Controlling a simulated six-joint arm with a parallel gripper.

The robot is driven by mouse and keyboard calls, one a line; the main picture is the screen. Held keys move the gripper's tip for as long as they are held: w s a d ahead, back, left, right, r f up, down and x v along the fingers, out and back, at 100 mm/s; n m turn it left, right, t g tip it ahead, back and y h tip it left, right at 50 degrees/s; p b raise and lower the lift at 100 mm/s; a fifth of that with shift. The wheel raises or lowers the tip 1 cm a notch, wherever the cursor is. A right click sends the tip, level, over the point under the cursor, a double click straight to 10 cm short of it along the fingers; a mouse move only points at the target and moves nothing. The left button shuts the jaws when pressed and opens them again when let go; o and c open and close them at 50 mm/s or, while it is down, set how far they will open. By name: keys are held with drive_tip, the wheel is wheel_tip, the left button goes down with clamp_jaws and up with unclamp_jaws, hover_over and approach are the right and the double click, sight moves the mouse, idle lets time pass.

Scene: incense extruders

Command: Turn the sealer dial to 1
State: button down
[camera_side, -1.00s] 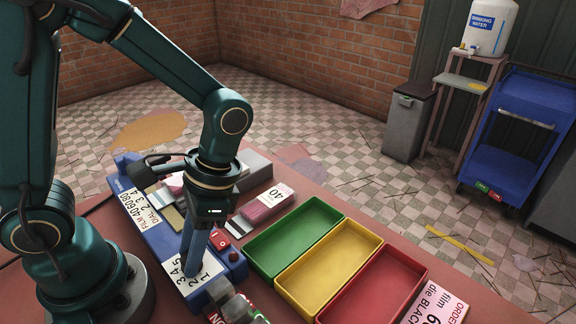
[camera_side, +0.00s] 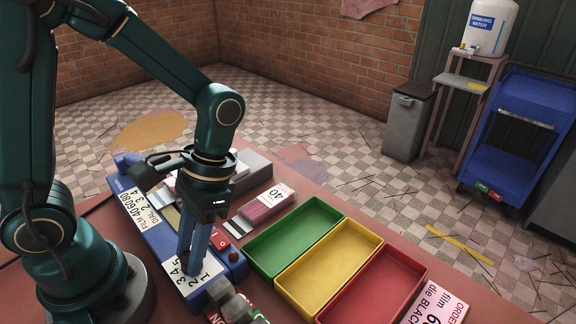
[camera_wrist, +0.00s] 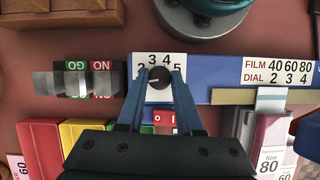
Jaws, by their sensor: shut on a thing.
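The blue sealer (camera_side: 150,225) lies along the table, with a white dial plate (camera_side: 206,272) at its near end. In the wrist view the dark round dial knob (camera_wrist: 159,77) sits on the plate, with the numbers 2 to 5 arced above it. In the side view my gripper (camera_side: 190,256) hides the knob. I cannot tell clearly which number the knob points to.
A film and dial chart (camera_wrist: 281,71) reads 40, 60, 80 over 2, 3, 4. A red switch (camera_side: 221,239) is close beside my gripper. Green (camera_side: 262,268), yellow (camera_side: 285,288) and red (camera_side: 325,308) trays stand to the right, and a box marked 40 (camera_side: 270,203) lies behind them.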

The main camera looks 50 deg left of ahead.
drive_tip(key=c, duration=0.6)
unclamp_jaws()
drive_tip(key=shift+o, duration=0.2)
drive_tip(key=shift+v, duration=2.6)
drive_tip(key=shift+r, duration=0.1)
drive_tip(key=shift+w+a+r+t, duration=0.1)
drive_tip(key=shift+w+r+t, duration=0.05)
drive_tip(key=shift+r+t, duration=0.15)
drive_tip(key=r+t, duration=0.1)
drive_tip(key=t, duration=0.2)
drive_tip(key=a+r+t, duration=0.1)
drive_tip(key=r+t, duration=0.1)
drive_tip(key=t, duration=0.1)
drive_tip(key=a+r+t, duration=0.1)
drive_tip(key=t, duration=0.2)
drive_tip(key=shift+r+n+t, duration=0.25)
drive_tip(key=shift+n+t, duration=0.05)
drive_tip(key=shift+n, duration=0.1)
